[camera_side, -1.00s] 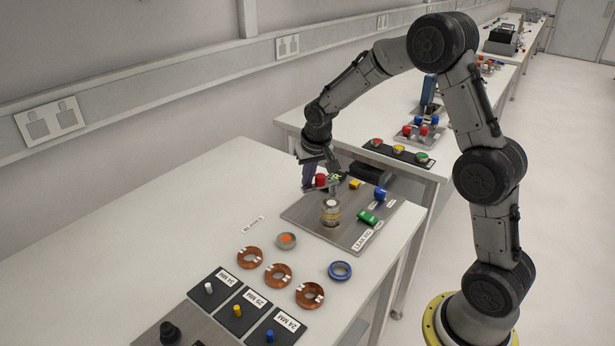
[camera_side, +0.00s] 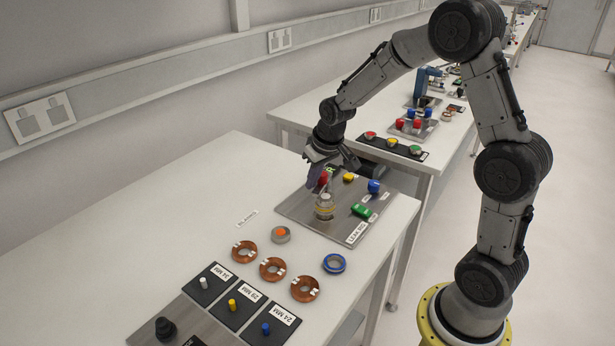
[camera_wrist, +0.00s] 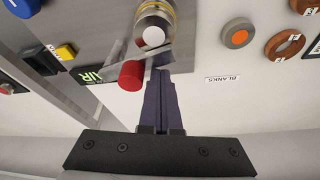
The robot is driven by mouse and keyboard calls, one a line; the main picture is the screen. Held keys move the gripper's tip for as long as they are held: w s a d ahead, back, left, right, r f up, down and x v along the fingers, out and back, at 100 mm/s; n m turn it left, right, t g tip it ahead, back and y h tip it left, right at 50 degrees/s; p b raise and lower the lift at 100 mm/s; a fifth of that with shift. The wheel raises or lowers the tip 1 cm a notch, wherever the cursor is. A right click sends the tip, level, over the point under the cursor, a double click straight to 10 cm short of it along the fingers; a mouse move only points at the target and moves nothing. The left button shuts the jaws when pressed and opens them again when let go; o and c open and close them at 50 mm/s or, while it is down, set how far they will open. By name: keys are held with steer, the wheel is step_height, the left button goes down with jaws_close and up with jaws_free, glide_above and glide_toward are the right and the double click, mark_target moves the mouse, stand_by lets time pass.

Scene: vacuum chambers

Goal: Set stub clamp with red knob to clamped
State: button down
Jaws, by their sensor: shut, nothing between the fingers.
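The stub (camera_side: 325,208) is a short silvery cylinder with a yellowish band, standing on the grey LEAK RIG plate (camera_side: 298,208). It also shows at the top of the wrist view (camera_wrist: 152,28). The clamp's red knob (camera_wrist: 131,75) sits beside the stub, next to a thin grey metal piece (camera_wrist: 160,57). In the side view the red knob (camera_side: 323,180) is partly hidden by my gripper (camera_side: 315,185). In the wrist view my gripper (camera_wrist: 163,80) is shut and empty. Its fingertips are right beside the red knob and overlap the metal piece's end; contact is unclear.
A yellow knob (camera_side: 348,177), a blue knob (camera_side: 374,187) and a green block (camera_side: 361,210) share the plate. An orange-centred blank (camera_side: 281,235), copper rings (camera_side: 273,269) and a blue ring (camera_side: 334,263) lie in front. The table's left part is clear.

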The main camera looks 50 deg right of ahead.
steer(key=shift+s+d, duration=0.1)
steer(key=shift+s, duration=1)
steer(key=w+a, duration=0.2)
steer(key=w, duration=0.2)
step_height(320, 180, up, 16)
steer(key=n+t, duration=0.1)
steer(key=t, duration=0.1)
glide_above(316, 189)
steer(key=s+a, duration=0.3)
steer(key=a, duration=0.1)
steer(key=s+a+r, duration=0.3)
steer(key=s+a, duration=0.1)
steer(key=s, duration=0.3)
steer(key=s+a+f+n, duration=0.1)
steer(key=s+f, duration=0.1)
steer(key=s, duration=0.5)
steer(key=s+a+f+n+y, duration=0.1)
steer(key=s+f, duration=0.2)
steer(key=s, duration=0.4)
steer(key=shift+s+a+f, duration=0.3)
steer(key=shift+s+a, duration=0.1)
